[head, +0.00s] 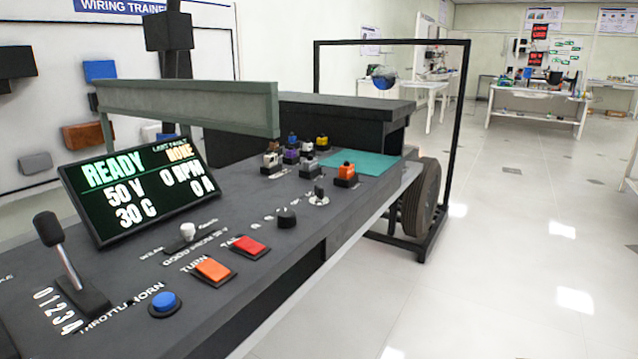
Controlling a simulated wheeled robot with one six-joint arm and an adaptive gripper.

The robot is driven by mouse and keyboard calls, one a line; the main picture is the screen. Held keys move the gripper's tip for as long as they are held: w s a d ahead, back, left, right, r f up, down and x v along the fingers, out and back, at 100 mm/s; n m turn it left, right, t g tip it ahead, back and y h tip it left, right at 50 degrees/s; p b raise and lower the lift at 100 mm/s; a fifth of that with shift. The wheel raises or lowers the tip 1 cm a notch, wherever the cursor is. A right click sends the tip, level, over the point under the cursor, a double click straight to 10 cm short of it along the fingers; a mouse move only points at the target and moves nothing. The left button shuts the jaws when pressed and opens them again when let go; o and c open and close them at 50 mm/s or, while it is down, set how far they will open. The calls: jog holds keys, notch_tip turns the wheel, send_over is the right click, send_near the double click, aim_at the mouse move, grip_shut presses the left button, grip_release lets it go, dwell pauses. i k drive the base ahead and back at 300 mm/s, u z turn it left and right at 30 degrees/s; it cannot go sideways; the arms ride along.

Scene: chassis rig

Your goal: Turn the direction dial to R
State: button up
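A small black round knob (287,218), which looks like the direction dial, sits on the sloping dark console (225,290) near its front edge. Small white marks lie to its left, too small to read surely. Which way its pointer faces is too small to tell. My gripper is not in view.
Nearby are a silver key-like switch (319,196), a red button (246,246), an orange button (213,270), a blue horn button (165,303), a throttle lever (62,250) and a lit READY display (140,190). Several coloured plugs stand behind. The floor at right is clear.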

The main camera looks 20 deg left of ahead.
aim_at(286, 218)
jog(key=i, duration=0.85)
jog(key=u, duration=1.6)
